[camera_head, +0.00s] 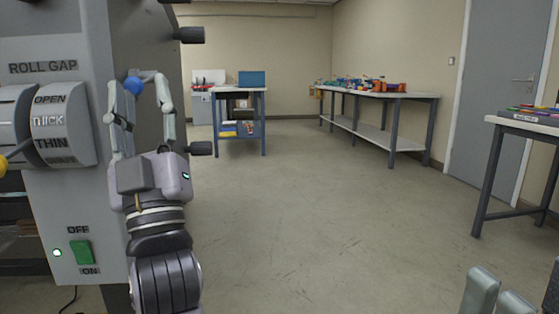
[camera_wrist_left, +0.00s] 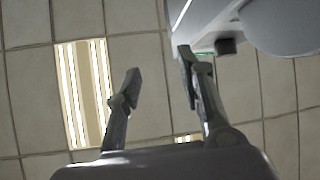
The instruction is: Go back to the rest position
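My left gripper (camera_head: 138,82) points upward in front of the grey machine (camera_head: 60,190) at the left. Its fingers are spread. In the left wrist view the left gripper (camera_wrist_left: 158,62) is open with nothing between its fingers, and ceiling tiles show behind it.
The machine has a ROLL GAP dial (camera_head: 48,125), a yellow knob (camera_head: 3,165), a green switch (camera_head: 81,252) and black side knobs (camera_head: 200,149). A cart (camera_head: 239,90), a long bench (camera_head: 415,96) and a side table (camera_head: 525,124) stand farther off. The middle floor (camera_head: 310,210) is clear.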

